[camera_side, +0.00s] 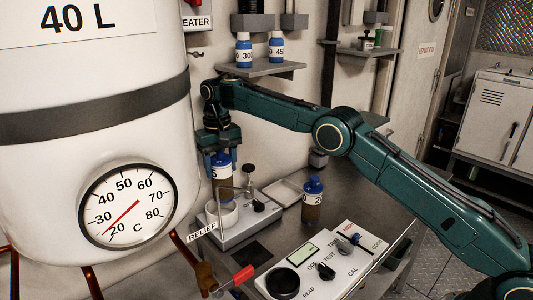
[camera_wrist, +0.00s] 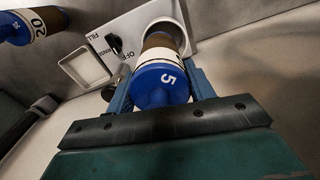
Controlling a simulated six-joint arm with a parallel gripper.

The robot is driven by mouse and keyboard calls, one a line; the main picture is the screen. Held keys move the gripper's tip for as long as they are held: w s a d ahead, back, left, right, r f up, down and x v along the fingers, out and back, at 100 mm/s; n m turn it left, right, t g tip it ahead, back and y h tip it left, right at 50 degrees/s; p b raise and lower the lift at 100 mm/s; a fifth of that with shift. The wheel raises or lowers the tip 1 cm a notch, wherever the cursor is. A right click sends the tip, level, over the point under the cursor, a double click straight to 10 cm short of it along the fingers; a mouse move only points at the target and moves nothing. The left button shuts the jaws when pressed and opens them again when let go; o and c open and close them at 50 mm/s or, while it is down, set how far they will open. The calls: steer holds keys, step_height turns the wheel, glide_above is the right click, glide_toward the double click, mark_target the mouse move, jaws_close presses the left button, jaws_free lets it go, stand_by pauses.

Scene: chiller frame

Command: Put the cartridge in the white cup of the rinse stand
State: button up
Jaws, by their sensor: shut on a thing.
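The cartridge (camera_side: 222,172) is upright, with a blue top marked 5, a white band and a brown lower body. My gripper (camera_side: 220,148) is shut on its blue top from above. The wrist view shows the cartridge (camera_wrist: 160,86) between the fingers. The white cup (camera_side: 223,217) stands on the grey rinse stand (camera_side: 240,231). The cartridge's lower end is over the cup or at its mouth; I cannot tell whether it is inside. In the wrist view the cup's rim (camera_wrist: 182,28) shows around the cartridge's far end.
Another blue-capped cartridge (camera_side: 313,203) stands right of the rinse stand. The stand has a knob (camera_side: 259,206) and a thin post. A meter box (camera_side: 318,265) is in front; a big white tank (camera_side: 85,130) with a gauge is close left. A shelf (camera_side: 262,69) holds two blue bottles.

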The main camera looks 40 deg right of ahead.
mark_target(218, 177)
steer(key=shift+w+a+r, duration=0.2)
steer(key=shift+w+a, duration=0.15)
steer(key=shift+f, duration=0.1)
stand_by(0.3)
steer(key=shift+f, duration=2.1)
steer(key=shift+f, duration=0.1)
steer(key=shift+f, duration=1.7)
steer(key=shift+f, duration=0.15)
steer(key=o, duration=1)
steer(key=shift+o, duration=0.2)
